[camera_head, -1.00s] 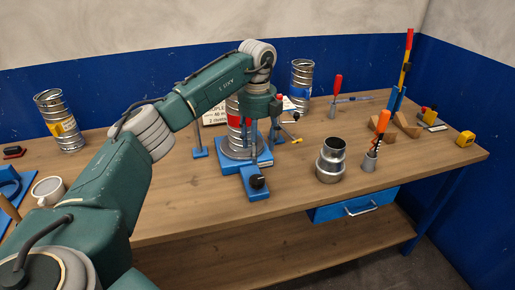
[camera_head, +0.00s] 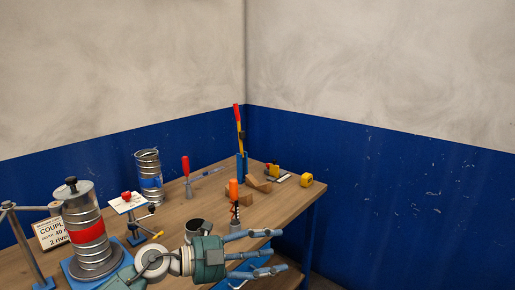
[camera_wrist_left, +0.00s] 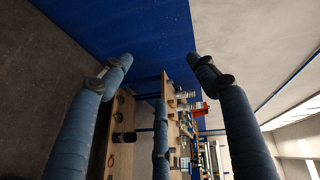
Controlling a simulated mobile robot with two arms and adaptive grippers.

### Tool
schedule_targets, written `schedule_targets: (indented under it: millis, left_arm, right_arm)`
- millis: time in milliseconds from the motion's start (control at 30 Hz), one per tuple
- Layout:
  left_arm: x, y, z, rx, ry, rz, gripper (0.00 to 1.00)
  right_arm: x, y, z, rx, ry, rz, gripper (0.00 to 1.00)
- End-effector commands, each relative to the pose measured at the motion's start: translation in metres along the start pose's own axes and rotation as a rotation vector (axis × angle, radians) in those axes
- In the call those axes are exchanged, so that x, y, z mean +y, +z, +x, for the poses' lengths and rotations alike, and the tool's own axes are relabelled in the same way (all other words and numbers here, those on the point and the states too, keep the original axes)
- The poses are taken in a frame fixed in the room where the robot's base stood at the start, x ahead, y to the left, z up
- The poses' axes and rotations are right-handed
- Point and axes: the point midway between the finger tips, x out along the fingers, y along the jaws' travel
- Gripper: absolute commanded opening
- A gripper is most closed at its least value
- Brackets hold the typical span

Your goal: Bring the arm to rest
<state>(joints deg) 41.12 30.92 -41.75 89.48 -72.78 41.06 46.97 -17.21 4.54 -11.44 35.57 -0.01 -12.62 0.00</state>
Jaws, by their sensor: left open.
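My left gripper (camera_head: 268,250) is open and empty in the head view. Its blue fingers point right, spread apart, in front of the near side of the wooden workbench (camera_head: 210,207). My left arm comes in low from the left; its rear links are out of frame. In the left wrist view the same gripper (camera_wrist_left: 160,65) shows three separated fingers with nothing between them. The bench shows beyond them, tilted in the picture. A silver duct coupling (camera_head: 198,226) is partly hidden behind the wrist. My right gripper is not in view.
A duct stack with a red band (camera_head: 88,233) stands on a blue fixture at left. Another duct (camera_head: 148,170) stands behind. An orange-handled tool (camera_head: 234,190) is close behind the gripper. A tape measure (camera_head: 306,180) lies at the far corner. Blue-and-grey walls enclose the bench.

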Motion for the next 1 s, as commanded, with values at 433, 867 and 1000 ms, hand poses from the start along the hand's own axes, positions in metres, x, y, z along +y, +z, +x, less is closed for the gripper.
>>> schedule_targets:
  millis: [433,867,1000]
  left_arm:
    - [0.031,0.065,-0.151,-0.749,-0.853,-0.838,0.6]
    - [0.281,-0.026,-0.253,-1.374,-0.477,-1.511,0.6]
    - [0.316,-0.066,-0.265,-1.447,-0.346,-1.614,0.6]
  right_arm:
    - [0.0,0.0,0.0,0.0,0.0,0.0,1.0]
    - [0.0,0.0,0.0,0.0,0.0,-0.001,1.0]
    - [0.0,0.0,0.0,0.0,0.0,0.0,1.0]
